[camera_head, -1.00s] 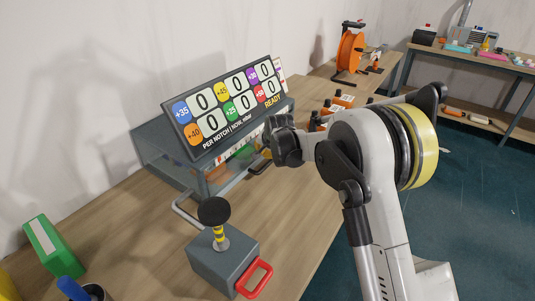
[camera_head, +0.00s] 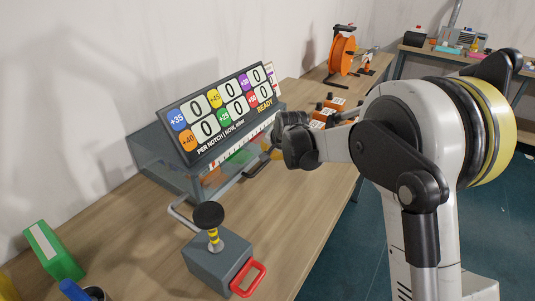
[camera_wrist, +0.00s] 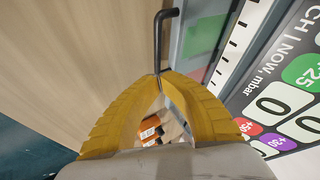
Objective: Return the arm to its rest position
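My arm (camera_head: 410,130) reaches in from the right of the head view, bent at a large joint with a yellow ring. My gripper (camera_head: 274,155) is in front of the display stand, its fingers mostly hidden behind the dark wrist. In the wrist view my gripper's yellow fingers (camera_wrist: 162,74) meet at their tips, with a gap between them further back. I see nothing clearly held. A dark bent bar (camera_wrist: 158,40) runs up from the fingertips in that view; I cannot tell whether they touch it.
A green box (camera_head: 52,250) is left; an orange reel (camera_head: 342,52) is behind.

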